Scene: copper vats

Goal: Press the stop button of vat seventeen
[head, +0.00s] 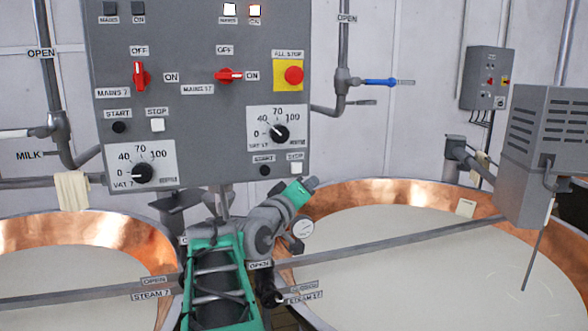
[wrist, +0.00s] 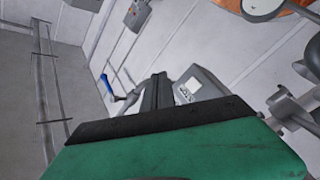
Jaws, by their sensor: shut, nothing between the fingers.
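The grey control panel (head: 200,100) fills the upper left of the head view. My gripper (head: 312,182) shows small in the head view, just below and right of the stop button in the picture. I cannot tell its depth to the panel or any contact.
The vat 17 dial (head: 278,130) and yellow-backed red all-stop button (head: 293,75) are above. The vat 7 stop button (head: 157,125) is at left. A round gauge (head: 302,228) stands close below my gripper. Copper vats (head: 350,190) lie below, and a grey vented box (head: 545,150) hangs right.

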